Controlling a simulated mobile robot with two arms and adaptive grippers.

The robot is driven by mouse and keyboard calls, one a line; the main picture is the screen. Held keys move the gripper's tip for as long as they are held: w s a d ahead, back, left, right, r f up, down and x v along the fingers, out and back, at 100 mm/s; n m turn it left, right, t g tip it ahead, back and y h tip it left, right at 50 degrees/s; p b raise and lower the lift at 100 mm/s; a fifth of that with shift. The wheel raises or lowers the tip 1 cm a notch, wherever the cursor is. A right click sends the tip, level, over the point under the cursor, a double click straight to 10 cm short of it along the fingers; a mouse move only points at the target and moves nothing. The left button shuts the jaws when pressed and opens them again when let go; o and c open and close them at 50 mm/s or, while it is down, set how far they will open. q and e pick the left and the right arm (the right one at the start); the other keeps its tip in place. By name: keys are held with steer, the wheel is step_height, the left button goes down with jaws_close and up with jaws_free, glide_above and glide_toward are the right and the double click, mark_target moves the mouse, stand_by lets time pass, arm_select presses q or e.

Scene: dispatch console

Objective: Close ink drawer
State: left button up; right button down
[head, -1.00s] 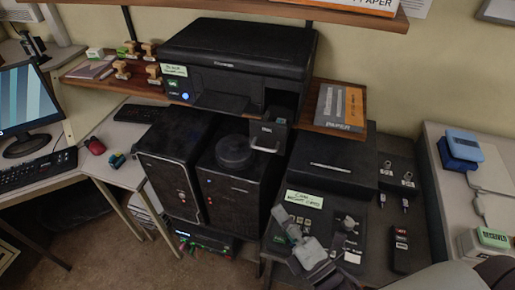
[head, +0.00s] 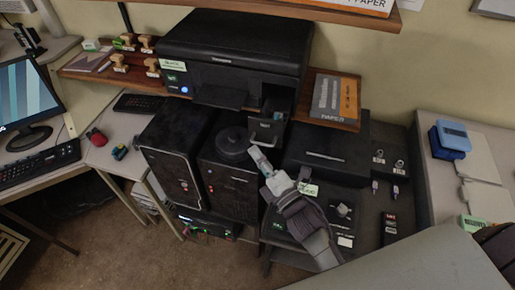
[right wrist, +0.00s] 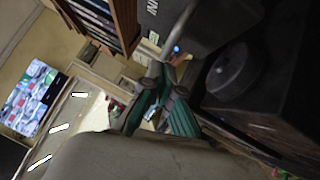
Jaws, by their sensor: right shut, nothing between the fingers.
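The ink drawer (head: 267,130) sticks out of the front right of the black printer (head: 235,60), with its label and handle facing forward. Its inside shows from above, so it stands open. In the right wrist view the drawer front (right wrist: 185,22) appears large at the top. My right gripper (head: 255,153) is shut and empty, just below and in front of the drawer; I cannot tell whether it touches it. Its closed green-sided fingers also show in the right wrist view (right wrist: 160,72). My left gripper is not in view.
A black tower with a round knob (head: 232,140) stands just left of my right gripper. A wooden shelf carries a paper pack (head: 336,98) right of the drawer. A black box with a handle (head: 326,150) sits below it. A console with switches lies under my right arm.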

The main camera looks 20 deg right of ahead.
mark_target(274, 115)
steer(key=shift+w, duration=0.2)
steer(key=w+d+b, duration=0.1)
steer(key=w+d, duration=0.2)
steer(key=w, duration=0.1)
steer(key=w+d+b, duration=0.2)
steer(key=w, duration=0.2)
steer(key=w+d+b, duration=0.1)
steer(key=w+d, duration=0.2)
steer(key=w, duration=0.1)
steer(key=shift+w+d, duration=0.2)
steer(key=shift+d, duration=0.1)
steer(key=shift+w+d, duration=0.1)
steer(key=shift+d, duration=0.05)
steer(key=shift+r, duration=0.25)
steer(key=shift+r, duration=0.1)
